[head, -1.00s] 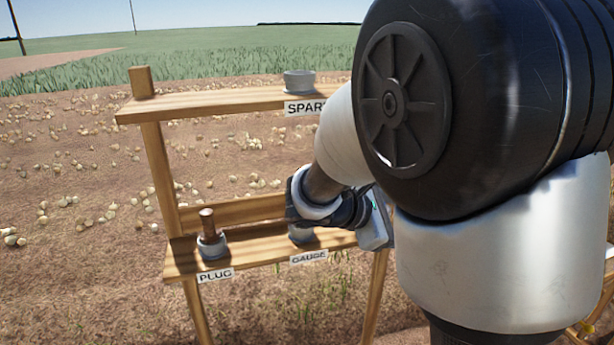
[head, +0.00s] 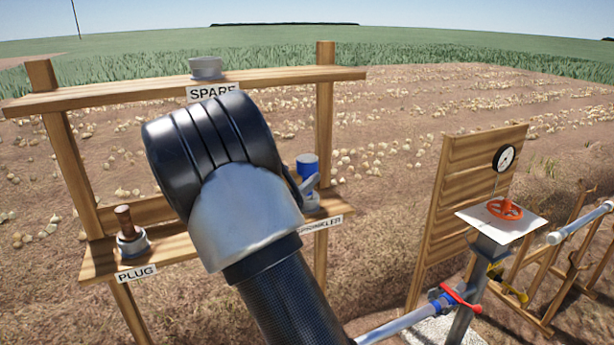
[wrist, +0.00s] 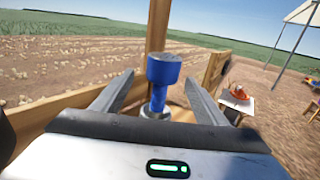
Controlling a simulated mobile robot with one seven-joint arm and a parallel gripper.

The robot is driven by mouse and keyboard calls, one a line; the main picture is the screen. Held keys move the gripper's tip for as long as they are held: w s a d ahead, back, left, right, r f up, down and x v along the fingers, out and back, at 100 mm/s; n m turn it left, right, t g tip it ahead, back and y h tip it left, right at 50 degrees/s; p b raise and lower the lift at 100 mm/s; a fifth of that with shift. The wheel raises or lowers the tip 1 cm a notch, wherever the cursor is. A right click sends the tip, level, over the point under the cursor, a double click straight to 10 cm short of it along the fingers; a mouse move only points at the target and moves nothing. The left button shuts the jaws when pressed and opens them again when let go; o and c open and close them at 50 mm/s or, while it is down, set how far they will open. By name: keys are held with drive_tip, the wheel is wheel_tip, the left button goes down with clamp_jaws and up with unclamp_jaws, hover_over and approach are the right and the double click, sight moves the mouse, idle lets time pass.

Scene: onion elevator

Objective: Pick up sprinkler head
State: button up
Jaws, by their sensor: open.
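The sprinkler head (head: 307,167) is a blue-topped piece standing upright in a grey holder at the right end of the lower wooden shelf, above the partly covered SPRINKLER label. In the wrist view the sprinkler head (wrist: 162,70) stands ahead, framed between the two fingers of my gripper (wrist: 160,84). The gripper is open, with a finger on each side of the blue piece. I cannot tell whether either finger touches it. In the head view my arm hides most of the gripper and the middle of the lower shelf.
A brown-handled plug (head: 127,227) stands at the shelf's left end. A grey SPARE holder (head: 205,67) sits on the upper shelf. A wooden post (head: 324,110) rises behind the sprinkler head. To the right are a red valve wheel (head: 504,209), a gauge (head: 504,158) and pipes.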

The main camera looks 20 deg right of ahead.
drive_tip(key=x, duration=0.9)
drive_tip(key=shift+s+d, duration=0.1)
drive_tip(key=shift+d, duration=0.1)
